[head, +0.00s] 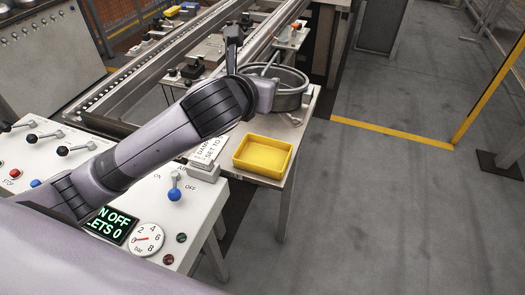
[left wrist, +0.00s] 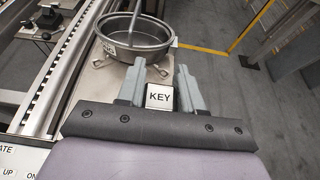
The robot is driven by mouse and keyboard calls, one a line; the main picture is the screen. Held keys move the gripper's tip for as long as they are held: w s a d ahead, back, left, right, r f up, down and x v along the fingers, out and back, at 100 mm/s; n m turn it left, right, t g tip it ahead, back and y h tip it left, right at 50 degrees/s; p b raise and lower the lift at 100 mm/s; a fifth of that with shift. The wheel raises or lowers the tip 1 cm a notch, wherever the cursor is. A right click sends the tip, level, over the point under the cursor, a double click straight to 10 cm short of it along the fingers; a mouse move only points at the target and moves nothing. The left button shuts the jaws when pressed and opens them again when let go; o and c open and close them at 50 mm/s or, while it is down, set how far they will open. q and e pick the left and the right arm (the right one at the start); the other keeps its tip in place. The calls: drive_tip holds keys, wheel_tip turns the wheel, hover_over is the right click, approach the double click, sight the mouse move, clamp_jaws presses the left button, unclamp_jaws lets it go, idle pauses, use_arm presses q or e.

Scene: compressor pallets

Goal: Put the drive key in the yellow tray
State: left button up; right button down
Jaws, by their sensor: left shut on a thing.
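The yellow tray (head: 262,173) sits empty on the end of a light bench, right of the control panel in the head view. It does not show in the left wrist view. My left gripper (head: 267,92) is above the bench, beyond the tray and by a round metal pan. In the left wrist view my left gripper (left wrist: 161,72) is shut on the drive key, whose white block marked KEY (left wrist: 158,97) shows between the fingers. The rest of the key is hidden, and I cannot make it out in the head view. My right gripper is not in view.
The round pan (left wrist: 152,47) stands on the bench close to my left fingers. A white sign (head: 209,150) stands left of the tray. The control panel (head: 205,222) with levers and a gauge is nearer. Open floor lies right of the bench.

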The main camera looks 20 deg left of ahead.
use_arm(q)
drive_tip(key=b, duration=0.2)
hover_over(262, 162)
wheel_tip(262, 162, down, 14)
drive_tip(key=shift+f, duration=0.1)
wheel_tip(262, 162, down, 4)
drive_tip(key=shift+f+b, duration=0.15)
drive_tip(key=shift+b, duration=0.55)
drive_tip(key=shift+f, duration=0.55)
drive_tip(key=o, duration=1)
drive_tip(key=shift+o, duration=0.2)
drive_tip(key=shift+r, duration=0.1)
